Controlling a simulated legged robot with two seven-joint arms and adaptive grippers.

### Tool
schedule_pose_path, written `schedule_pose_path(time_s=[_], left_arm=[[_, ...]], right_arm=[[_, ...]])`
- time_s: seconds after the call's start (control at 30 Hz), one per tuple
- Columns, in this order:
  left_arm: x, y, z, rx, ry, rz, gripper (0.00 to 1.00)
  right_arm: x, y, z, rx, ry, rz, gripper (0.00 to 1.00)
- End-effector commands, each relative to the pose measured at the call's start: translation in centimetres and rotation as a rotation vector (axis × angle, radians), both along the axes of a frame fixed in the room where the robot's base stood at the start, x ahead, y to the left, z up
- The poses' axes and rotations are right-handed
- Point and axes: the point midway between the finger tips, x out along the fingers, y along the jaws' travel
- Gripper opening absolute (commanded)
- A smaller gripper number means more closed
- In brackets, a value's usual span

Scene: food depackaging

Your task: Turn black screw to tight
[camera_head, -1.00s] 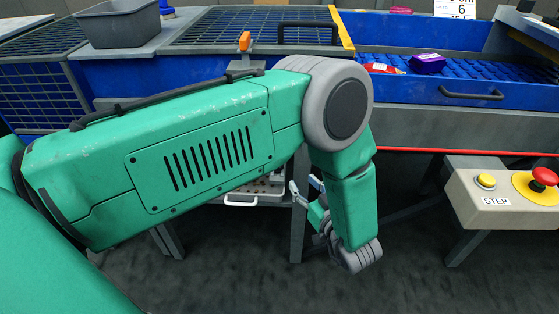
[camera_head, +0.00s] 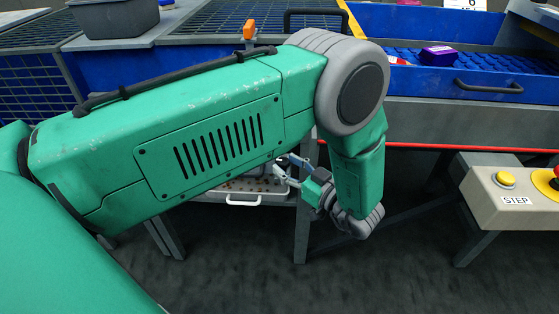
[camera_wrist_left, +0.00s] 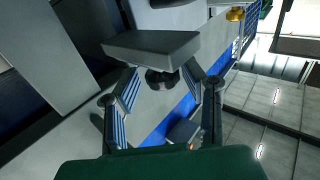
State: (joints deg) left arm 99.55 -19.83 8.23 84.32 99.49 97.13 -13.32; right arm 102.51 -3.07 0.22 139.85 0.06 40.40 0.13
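A dark round knob that looks like the black screw (camera_wrist_left: 160,78) shows in the left wrist view on a grey surface, partly under a grey plate. I cannot make it out in the head view. My left gripper (camera_wrist_left: 162,80) is open, with one finger on each side of the knob in the picture. Whether the fingers touch it cannot be told. In the head view the left gripper (camera_head: 287,167) is low beside the machine frame, its fingers pointing up and left under the front edge. My right gripper is not in view.
A white-handled tray (camera_head: 243,198) sits under the machine behind my left arm. An orange-topped latch (camera_head: 249,30) stands above it. A control box (camera_head: 510,205) with a yellow button is at the right. The blue bed (camera_head: 440,80) holds a purple package (camera_head: 438,56).

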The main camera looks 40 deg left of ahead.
Motion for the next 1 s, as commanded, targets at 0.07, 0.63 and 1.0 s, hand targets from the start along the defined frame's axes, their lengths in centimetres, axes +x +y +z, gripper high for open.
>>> schedule_pose_path(time_s=[0.07, 0.63, 1.0], left_arm=[[0.2, 1.4, -0.1, 0.001, 0.001, 0.002, 0.38], [0.6, 3.2, 0.2, 0.005, 0.000, 0.000, 0.27], [0.6, 3.2, 0.1, 0.004, 0.001, -0.001, 0.00]], right_arm=[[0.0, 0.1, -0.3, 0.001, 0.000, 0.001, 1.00], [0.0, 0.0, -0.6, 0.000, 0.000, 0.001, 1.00], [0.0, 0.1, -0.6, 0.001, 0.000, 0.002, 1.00]])
